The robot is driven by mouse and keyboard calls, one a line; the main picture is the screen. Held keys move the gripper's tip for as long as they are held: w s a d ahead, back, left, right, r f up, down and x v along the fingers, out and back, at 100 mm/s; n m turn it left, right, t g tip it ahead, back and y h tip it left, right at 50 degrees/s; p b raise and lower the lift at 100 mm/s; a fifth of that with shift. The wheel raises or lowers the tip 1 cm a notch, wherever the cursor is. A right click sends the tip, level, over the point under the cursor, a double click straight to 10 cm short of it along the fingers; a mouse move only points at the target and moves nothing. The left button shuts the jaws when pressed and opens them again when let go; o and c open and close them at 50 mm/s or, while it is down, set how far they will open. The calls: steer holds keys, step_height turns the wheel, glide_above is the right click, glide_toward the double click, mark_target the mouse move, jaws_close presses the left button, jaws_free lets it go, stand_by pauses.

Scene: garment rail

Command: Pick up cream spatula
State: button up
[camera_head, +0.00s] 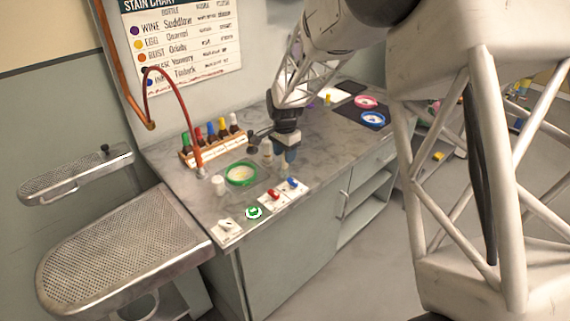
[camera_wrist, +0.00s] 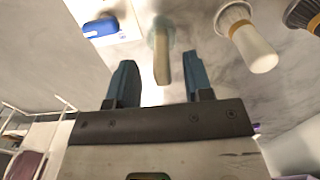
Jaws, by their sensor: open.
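The cream spatula (camera_wrist: 161,62) stands between my gripper's fingers in the wrist view, with a pale greenish piece around its far end. My gripper (camera_wrist: 159,58) is open, with one blue finger on each side of the spatula and visible gaps to both. In the head view my gripper (camera_head: 290,157) points down over the grey counter. The spatula is mostly hidden there, with only a small pale part (camera_head: 285,167) showing below the fingers.
A cream-bodied item (camera_wrist: 255,50) stands close right in the wrist view. A blue piece on a white card (camera_wrist: 100,27) is at left. In the head view, a green-rimmed dish (camera_head: 241,164), a bottle rack (camera_head: 200,155) and a red hose (camera_head: 187,98) stand left of my gripper.

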steer(key=shift+a+f, duration=0.1)
steer(key=shift+f, duration=1.8)
jaws_close()
